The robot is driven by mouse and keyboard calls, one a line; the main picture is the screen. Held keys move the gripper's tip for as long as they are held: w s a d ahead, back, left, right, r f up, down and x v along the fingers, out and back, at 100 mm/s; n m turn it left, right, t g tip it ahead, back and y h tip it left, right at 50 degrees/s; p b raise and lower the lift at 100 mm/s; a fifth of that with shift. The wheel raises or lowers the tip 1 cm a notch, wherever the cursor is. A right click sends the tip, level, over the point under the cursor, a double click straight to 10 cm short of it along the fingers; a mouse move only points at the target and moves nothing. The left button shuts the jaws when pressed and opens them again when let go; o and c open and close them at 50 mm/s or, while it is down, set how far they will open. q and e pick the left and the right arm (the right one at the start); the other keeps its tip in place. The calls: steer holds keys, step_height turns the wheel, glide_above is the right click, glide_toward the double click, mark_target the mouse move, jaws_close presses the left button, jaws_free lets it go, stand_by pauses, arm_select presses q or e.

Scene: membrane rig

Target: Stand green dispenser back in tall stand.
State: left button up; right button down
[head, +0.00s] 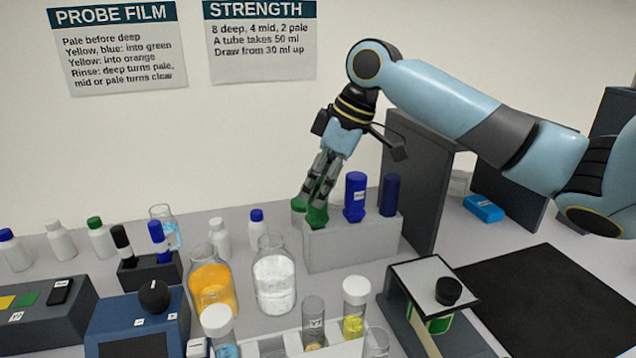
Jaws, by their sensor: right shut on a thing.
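The tall stand (352,245) is a light grey block against the back of the bench. My right gripper (318,199) points down at the stand's left end and is shut on the green dispenser (317,215). The green dispenser shows as a green part at the fingertips, at the stand's top; its lower part is hidden, so I cannot tell how deep it sits. Another bit of green (298,204) shows just left of the fingers. A blue dispenser (355,196) and a darker blue one (390,195) stand upright in the stand, to the right. My left gripper is out of view.
An orange-filled jar (213,287) and a clear jar (274,287) stand in front of the stand, to the left. A dark grey panel (418,180) rises to its right. A small table-like device (432,284) and a black mat (550,295) lie front right.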

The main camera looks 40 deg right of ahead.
steer(key=shift+f, duration=0.35)
stand_by(0.3)
steer(key=c, duration=0.8)
jaws_free()
steer(key=v, duration=1.2)
steer(key=shift+a, duration=0.1)
